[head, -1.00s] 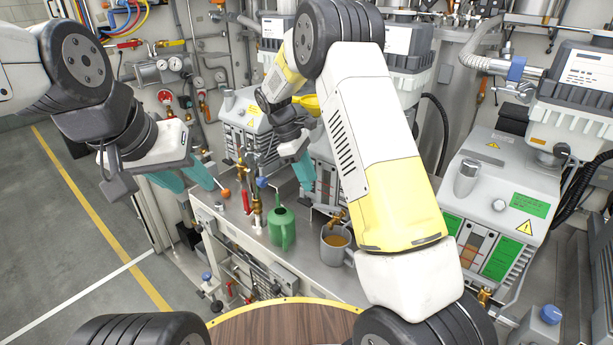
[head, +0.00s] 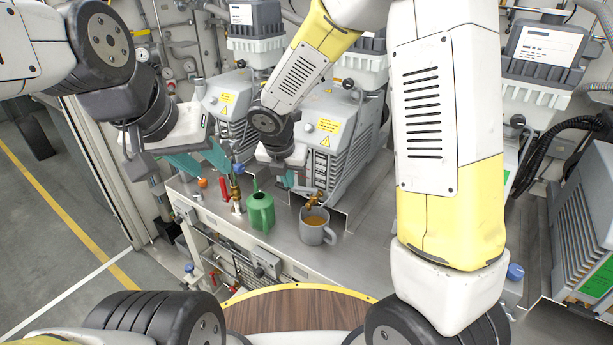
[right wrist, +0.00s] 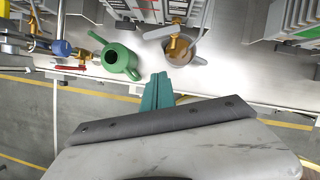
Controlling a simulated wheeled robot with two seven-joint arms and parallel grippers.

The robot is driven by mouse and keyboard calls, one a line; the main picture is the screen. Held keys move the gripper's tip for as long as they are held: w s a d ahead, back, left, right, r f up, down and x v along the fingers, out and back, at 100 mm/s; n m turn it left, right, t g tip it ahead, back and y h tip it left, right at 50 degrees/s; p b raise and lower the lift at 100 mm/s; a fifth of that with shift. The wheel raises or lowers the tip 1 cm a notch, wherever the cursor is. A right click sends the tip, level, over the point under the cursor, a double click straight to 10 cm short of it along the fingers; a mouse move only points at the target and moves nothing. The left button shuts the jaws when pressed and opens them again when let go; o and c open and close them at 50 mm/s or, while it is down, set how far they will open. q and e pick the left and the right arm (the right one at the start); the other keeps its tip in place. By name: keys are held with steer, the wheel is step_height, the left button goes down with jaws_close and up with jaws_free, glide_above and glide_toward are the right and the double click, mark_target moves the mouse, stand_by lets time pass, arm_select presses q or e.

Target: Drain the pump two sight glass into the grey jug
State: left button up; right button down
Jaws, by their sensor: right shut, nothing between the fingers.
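The grey jug (head: 316,232) stands upright on the metal bench, with amber liquid in it; it also shows in the right wrist view (right wrist: 200,57). A brass drain tap (head: 314,200) at the front of the middle pump (head: 345,130) is above the jug; it also shows in the right wrist view (right wrist: 177,46). The pump's sight glass is not clear to me. My right gripper (head: 290,181) is shut and empty, left of the tap; its teal fingers (right wrist: 158,90) point toward the jug. My left gripper (head: 206,168) is open and empty, left of the green can.
A green watering can (head: 260,210) stands left of the jug. Brass fittings with a red handle (head: 225,190) rise left of it. Another pump (head: 225,105) is further left. Bench right of the jug is bare.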

mark_target(297, 188)
steer(key=w+d+f, duration=0.2)
steer(key=w+f, duration=0.5)
steer(key=f, duration=0.2)
steer(key=shift+w+f, duration=0.15)
steer(key=w+m, duration=0.1)
steer(key=m, duration=0.1)
steer(key=w+m+h, duration=0.1)
steer(key=m, duration=0.1)
steer(key=shift+w+a+m+g+h, duration=0.2)
steer(key=shift+m+g+h, duration=0.1)
steer(key=shift+g, duration=0.1)
steer(key=shift+s+d, duration=0.1)
